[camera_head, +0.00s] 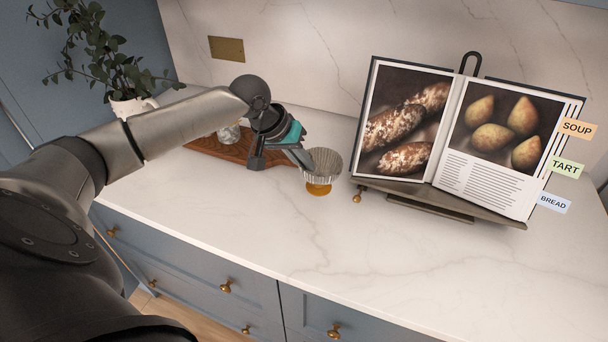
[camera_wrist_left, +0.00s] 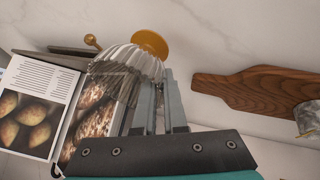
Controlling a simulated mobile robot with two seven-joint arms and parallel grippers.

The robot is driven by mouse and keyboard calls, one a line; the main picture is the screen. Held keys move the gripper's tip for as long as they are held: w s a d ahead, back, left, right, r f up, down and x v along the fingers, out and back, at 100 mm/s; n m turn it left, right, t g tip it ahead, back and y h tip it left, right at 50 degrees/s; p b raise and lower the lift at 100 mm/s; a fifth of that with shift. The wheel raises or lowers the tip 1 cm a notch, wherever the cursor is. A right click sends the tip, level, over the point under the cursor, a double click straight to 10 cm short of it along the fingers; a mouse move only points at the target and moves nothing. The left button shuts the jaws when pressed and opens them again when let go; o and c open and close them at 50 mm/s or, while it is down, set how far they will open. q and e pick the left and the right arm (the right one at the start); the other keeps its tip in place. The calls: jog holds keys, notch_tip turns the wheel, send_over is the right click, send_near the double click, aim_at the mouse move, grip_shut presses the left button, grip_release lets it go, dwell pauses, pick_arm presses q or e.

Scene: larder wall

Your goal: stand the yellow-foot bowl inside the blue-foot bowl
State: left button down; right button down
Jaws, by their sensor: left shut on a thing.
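The yellow-foot bowl (camera_head: 323,164) is ribbed and pale grey, with a round yellow foot below. My left gripper (camera_head: 303,155) is shut on its side near the rim, at the bowl's left. In the left wrist view, the bowl (camera_wrist_left: 130,64) shows beside the fingers (camera_wrist_left: 163,92), its yellow foot pointing away from the gripper. The bowl is over the countertop, left of the book stand; I cannot tell whether the foot touches the counter. No blue-foot bowl can be made out in either view. My right gripper is not in view.
An open cookbook (camera_head: 455,125) on a dark stand (camera_head: 440,200) is to the right. A wooden board (camera_head: 205,147) with a marbled object (camera_head: 229,133) lies behind my left arm. A potted plant (camera_head: 130,105) stands at the left. The front counter (camera_head: 400,260) is clear.

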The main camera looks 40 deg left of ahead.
pick_arm(q)
notch_tip(320, 180, up, 14)
jog(key=p, duration=0.2)
jog(key=s+d+f+m+b, duration=0.2)
jog(key=s+d+f+b, duration=0.1)
jog(key=d, duration=0.5)
jog(key=s+d+f+m+g+h+b, duration=0.1)
jog(key=s+d+f+m+b, duration=0.1)
jog(key=s+d, duration=0.4)
jog(key=d+f+b, duration=0.1)
jog(key=d, duration=0.2)
jog(key=shift+f+h+b, duration=0.15)
jog(key=shift+h+b, duration=0.15)
